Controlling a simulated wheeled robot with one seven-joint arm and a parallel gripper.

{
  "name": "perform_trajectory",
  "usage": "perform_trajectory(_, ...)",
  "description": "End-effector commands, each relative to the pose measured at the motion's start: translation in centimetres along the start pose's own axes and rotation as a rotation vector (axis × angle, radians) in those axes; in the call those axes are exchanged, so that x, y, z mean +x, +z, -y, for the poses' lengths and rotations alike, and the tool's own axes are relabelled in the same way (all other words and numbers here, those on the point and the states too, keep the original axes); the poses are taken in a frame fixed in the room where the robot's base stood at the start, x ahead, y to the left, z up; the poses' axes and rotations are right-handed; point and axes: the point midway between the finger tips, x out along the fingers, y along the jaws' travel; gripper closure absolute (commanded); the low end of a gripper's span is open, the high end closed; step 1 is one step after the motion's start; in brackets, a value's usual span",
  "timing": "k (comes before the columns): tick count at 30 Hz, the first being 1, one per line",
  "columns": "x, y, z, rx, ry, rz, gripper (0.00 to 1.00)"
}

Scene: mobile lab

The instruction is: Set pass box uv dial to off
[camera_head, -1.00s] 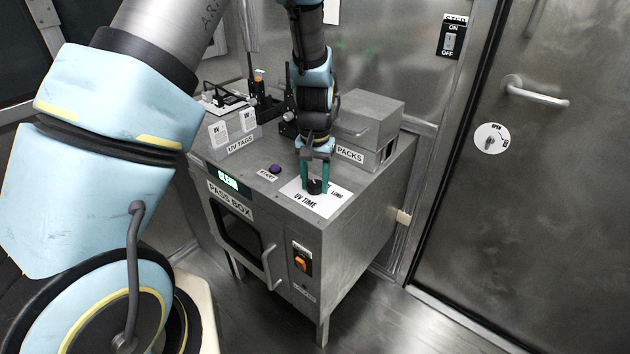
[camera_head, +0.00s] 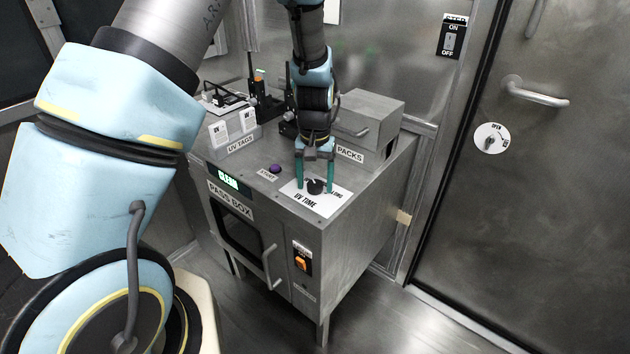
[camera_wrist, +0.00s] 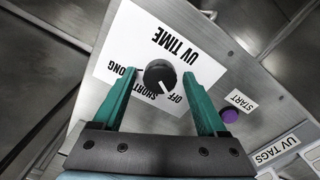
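The UV dial (camera_head: 315,186) is a round black knob on a white plate (camera_head: 302,199) marked UV TIME, on top of the pass box (camera_head: 225,193). In the wrist view the dial (camera_wrist: 160,76) has LONG, SHORT and OFF printed around it. Its white pointer line faces down and slightly right, toward the OFF label (camera_wrist: 175,98). My gripper (camera_head: 315,187) is open and points down at the plate. Its green fingers stand on both sides of the dial, with a gap on each side, and hold nothing; the gripper also shows in the wrist view (camera_wrist: 159,74).
A purple START button (camera_head: 275,169) lies left of the plate. The UV TAGS holder (camera_head: 238,138) and the PACKS box (camera_head: 371,120) stand behind on the box top. The box front has a door handle (camera_head: 270,267) and an orange switch (camera_head: 301,263). A metal door stands right.

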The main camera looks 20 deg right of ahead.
Motion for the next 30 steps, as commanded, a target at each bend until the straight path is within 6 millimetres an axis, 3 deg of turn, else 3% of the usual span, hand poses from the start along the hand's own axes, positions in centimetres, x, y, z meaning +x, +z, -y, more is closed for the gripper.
perform_trajectory(11,-0.6,-0.1,0.0,0.001,0.001,-0.002,0.21)
perform_trajectory(24,-8.4,-0.1,0.0,0.001,0.001,-0.005,0.21)
perform_trajectory(30,-10.4,0.0,0.0,0.001,0.0,-0.001,0.21)
